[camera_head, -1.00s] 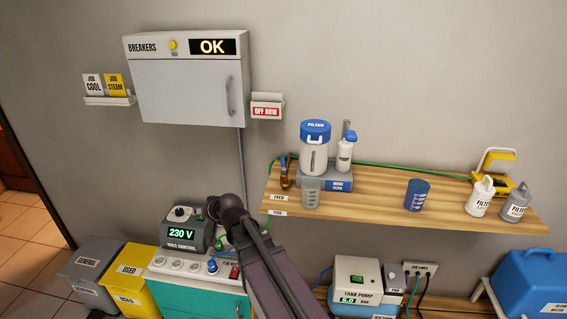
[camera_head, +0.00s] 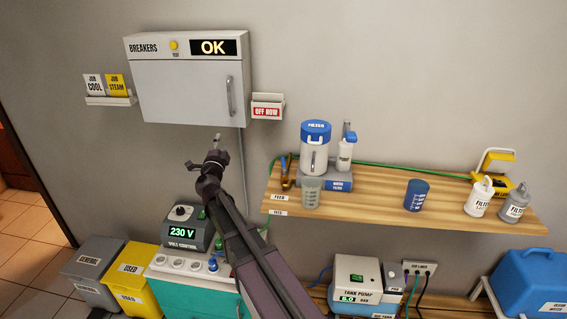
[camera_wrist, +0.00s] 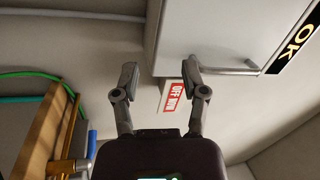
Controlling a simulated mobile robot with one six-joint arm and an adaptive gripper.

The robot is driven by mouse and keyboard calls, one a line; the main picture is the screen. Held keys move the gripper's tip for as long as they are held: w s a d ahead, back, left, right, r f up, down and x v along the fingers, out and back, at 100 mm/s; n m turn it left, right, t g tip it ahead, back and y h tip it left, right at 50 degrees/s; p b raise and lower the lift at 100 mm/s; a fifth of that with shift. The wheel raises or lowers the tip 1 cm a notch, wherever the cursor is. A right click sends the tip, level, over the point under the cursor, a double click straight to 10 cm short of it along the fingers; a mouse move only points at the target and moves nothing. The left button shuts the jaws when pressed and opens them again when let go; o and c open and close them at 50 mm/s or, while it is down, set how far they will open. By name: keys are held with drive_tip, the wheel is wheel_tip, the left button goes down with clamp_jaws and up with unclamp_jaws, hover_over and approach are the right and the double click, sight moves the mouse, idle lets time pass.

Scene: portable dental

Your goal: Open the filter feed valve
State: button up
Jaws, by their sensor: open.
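The filter feed valve (camera_head: 286,178) is a small brass fitting at the left end of the wooden shelf, behind the FEED label (camera_head: 279,197). A brass part (camera_wrist: 65,166), probably this valve, shows at the lower left of the wrist view. My gripper (camera_head: 203,150) is raised in front of the wall, left of the valve and below the breaker box. In the wrist view, my gripper (camera_wrist: 159,72) has its two fingers spread and nothing between them.
The breaker box (camera_head: 185,95) and the OFF NOW holder (camera_head: 267,107) are on the wall above. A green hose (camera_head: 400,168) runs along the wall.

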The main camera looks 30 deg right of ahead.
sight(283, 161)
drive_tip(key=s+d+f+m+g+h, duration=0.3)
drive_tip(key=s+m+g, duration=0.1)
drive_tip(key=m+g, duration=0.3)
drive_tip(key=s+d+f+m+g+h, duration=0.3)
drive_tip(key=m+g, duration=0.5)
drive_tip(key=g, duration=0.2)
drive_tip(key=shift+s+f+m+p, duration=0.25)
drive_tip(key=shift+s+m+p, duration=0.05)
drive_tip(key=shift+s+p, duration=0.05)
drive_tip(key=shift+d, duration=0.1)
drive_tip(key=d, duration=0.4)
drive_tip(key=d+f+b, duration=0.1)
drive_tip(key=d, duration=0.4)
drive_tip(key=d+f+b, duration=0.1)
drive_tip(key=d, duration=0.3)
drive_tip(key=shift+w+d+f, duration=0.25)
drive_tip(key=shift+w, duration=0.05)
clamp_jaws()
